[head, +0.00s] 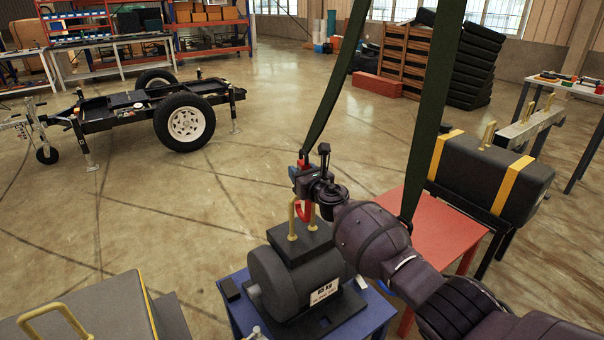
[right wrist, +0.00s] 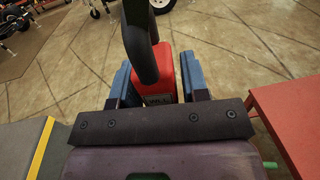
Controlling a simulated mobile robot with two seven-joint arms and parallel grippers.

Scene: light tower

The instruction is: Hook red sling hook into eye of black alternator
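The black alternator (head: 280,283), with a white weight label, sits on a blue stand in the head view. A pale yellow eye (head: 292,220) stands on its top. The red sling hook (head: 304,212) hangs at the eye's upper part and overlaps it; I cannot tell whether its tip passes through. My right gripper (head: 303,178) is just above the eye. In the right wrist view, its blue fingers (right wrist: 157,88) are closed on both sides of the hook's red body (right wrist: 159,75), with a black loop above. The hook's lower end is hidden there. My left gripper is not in view.
A dark green sling strap (head: 335,85) rises from the hook; a second strap (head: 433,110) passes behind my right arm. A red table (head: 440,230) and black yellow-banded block (head: 490,175) stand right. A grey yellow-edged case (head: 100,312) is front left. A trailer (head: 150,110) stands behind.

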